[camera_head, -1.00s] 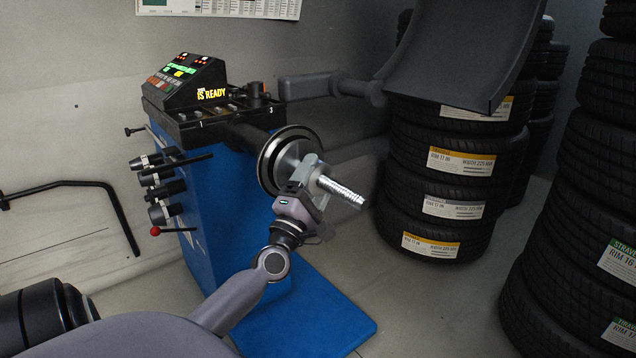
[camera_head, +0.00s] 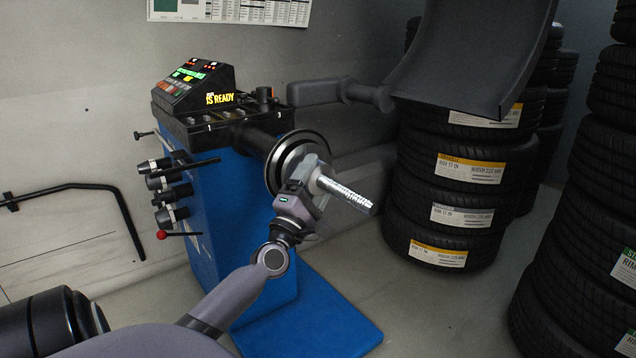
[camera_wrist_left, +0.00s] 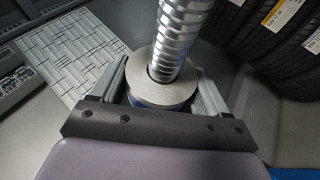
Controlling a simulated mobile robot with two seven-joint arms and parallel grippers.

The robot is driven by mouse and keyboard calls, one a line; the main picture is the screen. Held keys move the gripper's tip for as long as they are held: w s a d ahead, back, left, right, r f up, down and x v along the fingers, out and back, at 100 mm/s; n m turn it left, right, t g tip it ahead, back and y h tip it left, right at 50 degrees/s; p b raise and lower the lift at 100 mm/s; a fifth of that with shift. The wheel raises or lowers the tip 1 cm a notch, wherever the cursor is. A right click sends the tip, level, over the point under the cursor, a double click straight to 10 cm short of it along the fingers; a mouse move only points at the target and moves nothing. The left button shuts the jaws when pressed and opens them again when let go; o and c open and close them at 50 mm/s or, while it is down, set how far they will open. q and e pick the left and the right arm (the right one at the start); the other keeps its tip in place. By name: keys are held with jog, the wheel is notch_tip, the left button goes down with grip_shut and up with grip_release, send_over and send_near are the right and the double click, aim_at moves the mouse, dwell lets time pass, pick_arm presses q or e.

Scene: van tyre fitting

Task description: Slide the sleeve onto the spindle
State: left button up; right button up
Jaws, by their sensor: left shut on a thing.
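The spindle (camera_head: 348,193) is a bright threaded shaft that sticks out to the lower right from a round dark flange (camera_head: 272,170) on the wheel balancer. My left gripper (camera_head: 313,180) is at the spindle's inner part, close to the flange. In the left wrist view it is shut on the sleeve (camera_wrist_left: 150,92), a grey ring between the two fingers. The spindle (camera_wrist_left: 178,40) passes through the sleeve's hole, so the sleeve is around it. A narrow dark gap shows at the hole's left side. The sleeve's far side is hidden. My right gripper is not in view.
The blue balancer (camera_head: 238,205) carries a console (camera_head: 195,85) and side-mounted tools (camera_head: 162,185). A dark curved hood (camera_head: 470,60) hangs at upper right. Tyre stacks (camera_head: 440,215) stand to the right. Space beyond the spindle's free end is open.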

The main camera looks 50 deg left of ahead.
aim_at(310, 191)
pick_arm(q)
jog(key=o, duration=1.1)
jog(key=v, duration=0.5)
jog(key=shift+s+d+f, duration=0.1)
jog(key=shift+s+f, duration=0.1)
jog(key=shift+s, duration=0.05)
jog(key=shift+s+d+f, duration=0.2)
jog(key=shift+s+f, duration=0.1)
jog(key=shift+s, duration=0.35)
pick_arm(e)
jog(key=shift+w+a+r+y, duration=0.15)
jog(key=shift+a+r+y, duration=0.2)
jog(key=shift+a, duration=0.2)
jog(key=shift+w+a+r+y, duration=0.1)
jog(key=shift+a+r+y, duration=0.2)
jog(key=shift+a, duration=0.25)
